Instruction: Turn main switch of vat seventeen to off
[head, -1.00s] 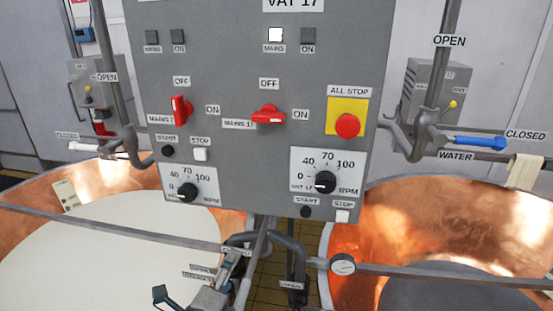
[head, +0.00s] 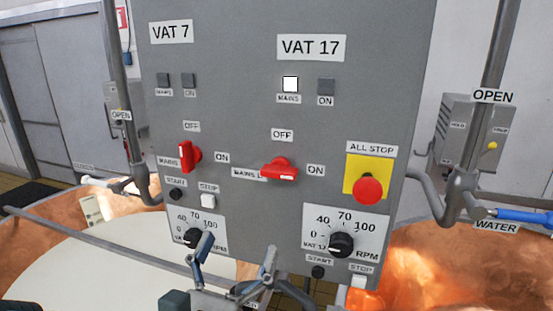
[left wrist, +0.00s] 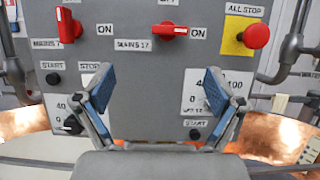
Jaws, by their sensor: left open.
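The red main switch of vat 17 (head: 279,169) is on the grey panel under the VAT 17 label (head: 311,47). Its handle lies sideways, toward ON, and the OFF label (head: 282,134) is above it. The white mains lamp (head: 290,84) above is lit. The switch also shows in the left wrist view (left wrist: 167,32), beyond and above the gap between my fingers. My left gripper (head: 236,258) is open and empty, in front of the panel and below the switch. It also shows in the left wrist view (left wrist: 158,80). My right gripper is not in view.
Vat 7's red switch (head: 187,156) stands upright at the left. A red all-stop button (head: 367,190) on a yellow plate is at the right. The speed knobs (head: 341,244) sit lower. Pipes and a blue-handled valve (head: 524,216) flank the panel, with copper vats (head: 430,265) below.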

